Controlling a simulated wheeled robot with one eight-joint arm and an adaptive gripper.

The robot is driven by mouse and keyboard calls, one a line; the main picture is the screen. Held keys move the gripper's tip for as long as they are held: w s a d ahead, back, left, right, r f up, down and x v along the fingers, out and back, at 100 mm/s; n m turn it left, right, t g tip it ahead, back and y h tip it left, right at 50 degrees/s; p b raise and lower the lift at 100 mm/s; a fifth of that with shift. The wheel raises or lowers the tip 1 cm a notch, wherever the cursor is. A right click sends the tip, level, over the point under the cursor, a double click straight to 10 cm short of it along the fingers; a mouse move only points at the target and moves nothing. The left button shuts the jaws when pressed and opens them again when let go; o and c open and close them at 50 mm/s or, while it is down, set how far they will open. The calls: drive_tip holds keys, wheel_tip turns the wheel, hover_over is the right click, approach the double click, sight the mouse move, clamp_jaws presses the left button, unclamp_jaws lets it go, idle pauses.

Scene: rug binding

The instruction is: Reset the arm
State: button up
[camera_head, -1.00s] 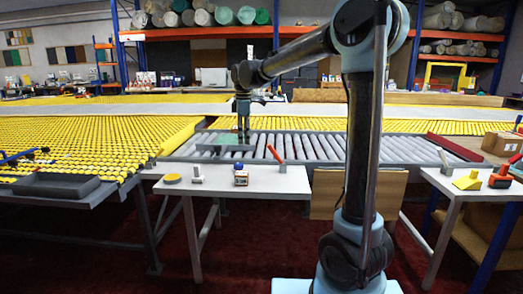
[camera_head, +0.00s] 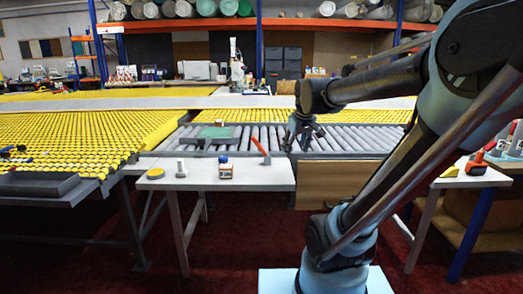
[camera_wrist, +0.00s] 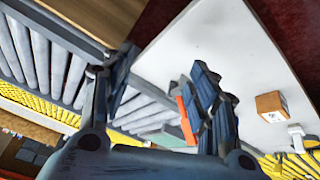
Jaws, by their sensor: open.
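My gripper (camera_head: 303,143) hangs over the near edge of the grey roller conveyor, behind the white table and above the brown board. It is open, and nothing shows between its fingers. In the wrist view its two dark fingers (camera_wrist: 160,75) stand apart, with the white table top and rollers beyond them. My arm leans far to the right in the head view, with its upper part near the right edge.
The roller conveyor (camera_head: 345,139) carries a green piece (camera_head: 215,132) left of my gripper.

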drive_tip(key=s+d+f+m+t, duration=0.2)
drive_tip(key=s+d+f+m, duration=0.3)
drive_tip(key=s+d, duration=0.1)
drive_tip(key=s+f+g, duration=0.5)
drive_tip(key=s+f, duration=0.5)
drive_tip(key=s, duration=0.4)
drive_tip(key=shift+s+f+h, duration=0.3)
drive_tip(key=shift+f+h, duration=0.05)
drive_tip(key=shift+h, duration=0.05)
drive_tip(key=shift+d, duration=0.1)
